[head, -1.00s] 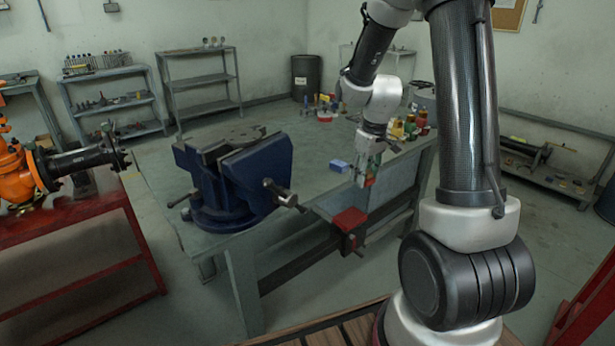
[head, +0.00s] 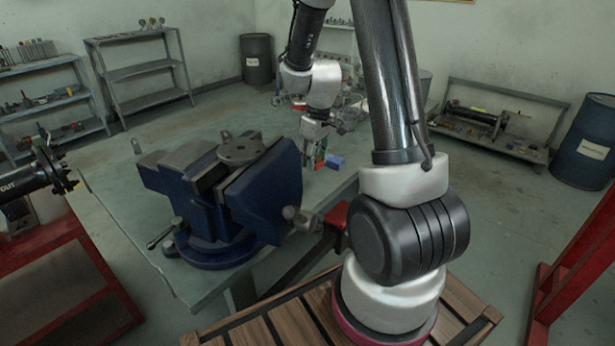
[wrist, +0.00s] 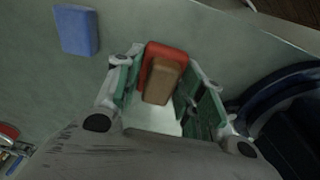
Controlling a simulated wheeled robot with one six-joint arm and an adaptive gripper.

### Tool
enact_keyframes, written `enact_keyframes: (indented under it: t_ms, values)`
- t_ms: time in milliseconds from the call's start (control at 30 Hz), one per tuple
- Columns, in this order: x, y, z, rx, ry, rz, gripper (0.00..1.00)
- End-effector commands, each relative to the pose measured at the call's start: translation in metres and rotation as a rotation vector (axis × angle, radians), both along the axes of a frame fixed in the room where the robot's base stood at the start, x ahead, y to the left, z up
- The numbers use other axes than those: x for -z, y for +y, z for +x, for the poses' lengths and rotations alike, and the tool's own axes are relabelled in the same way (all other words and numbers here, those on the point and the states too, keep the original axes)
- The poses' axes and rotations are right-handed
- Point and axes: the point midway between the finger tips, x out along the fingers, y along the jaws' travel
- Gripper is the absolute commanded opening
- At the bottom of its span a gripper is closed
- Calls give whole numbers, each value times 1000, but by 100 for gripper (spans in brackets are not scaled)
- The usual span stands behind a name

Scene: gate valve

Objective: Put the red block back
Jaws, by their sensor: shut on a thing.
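My gripper (head: 315,157) is over the green bench top, behind the vise and just left of a blue block (head: 335,161). In the wrist view my gripper (wrist: 165,88), with green finger pads, is shut on the red block (wrist: 153,50). A brownish face or piece (wrist: 163,80) shows against the red; I cannot tell whether it is part of the same block. A little red of the block (head: 321,165) also shows at the fingertips in the head view. The blue block in the wrist view (wrist: 77,30) lies on the bench, apart from the gripper. The height of the red block above the bench is unclear.
The large blue vise (head: 225,200) stands on the bench (head: 125,220) close in front of the gripper; its dark edge also shows in the wrist view (wrist: 285,110). Small items stand behind the gripper. A red stand (head: 70,275) is at left. The bench's left part is clear.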

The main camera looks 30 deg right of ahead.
Motion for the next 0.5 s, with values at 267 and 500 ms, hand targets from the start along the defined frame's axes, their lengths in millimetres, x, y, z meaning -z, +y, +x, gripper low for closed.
enact_keyframes:
  t_ms: [267,500]
  values:
    - [33,0,0,1,0,0,16]
    - [65,0,0,1,0,0,16]
